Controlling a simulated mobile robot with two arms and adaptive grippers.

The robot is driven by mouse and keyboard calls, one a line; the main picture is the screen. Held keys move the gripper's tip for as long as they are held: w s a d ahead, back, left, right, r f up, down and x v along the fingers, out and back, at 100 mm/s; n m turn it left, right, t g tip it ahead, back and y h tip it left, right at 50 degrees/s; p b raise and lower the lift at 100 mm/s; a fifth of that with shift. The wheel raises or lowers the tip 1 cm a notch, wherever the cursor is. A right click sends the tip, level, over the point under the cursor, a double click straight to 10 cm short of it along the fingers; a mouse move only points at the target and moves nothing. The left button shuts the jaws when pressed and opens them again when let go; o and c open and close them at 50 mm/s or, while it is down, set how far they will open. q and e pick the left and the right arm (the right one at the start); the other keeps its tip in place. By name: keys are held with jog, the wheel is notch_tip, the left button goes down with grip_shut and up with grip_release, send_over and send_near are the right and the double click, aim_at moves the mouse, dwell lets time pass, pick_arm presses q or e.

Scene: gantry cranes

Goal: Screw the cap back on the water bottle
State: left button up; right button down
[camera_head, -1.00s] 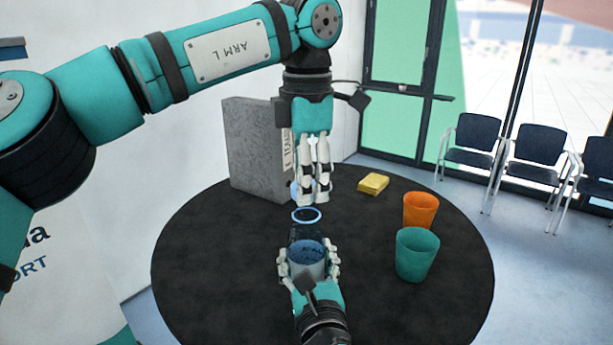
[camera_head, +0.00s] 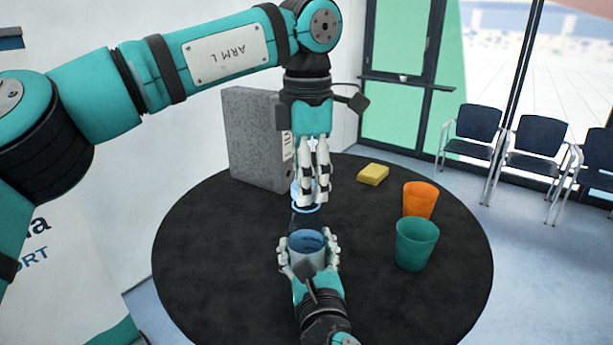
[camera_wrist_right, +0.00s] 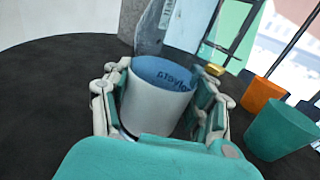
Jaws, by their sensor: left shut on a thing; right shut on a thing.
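A light blue ring (camera_head: 304,209) shows at and just under the left fingertips, over the bottle's top. I cannot tell whether cap and bottle mouth touch.
On the round dark table (camera_head: 210,270), an orange cup (camera_head: 419,199) and a teal cup (camera_head: 416,244) stand at the right. A yellow block (camera_head: 373,174) lies behind them. A grey box (camera_head: 255,140) stands behind my left gripper. The table's left side is clear.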

pick_arm(q)
jog(key=shift+f, duration=0.45)
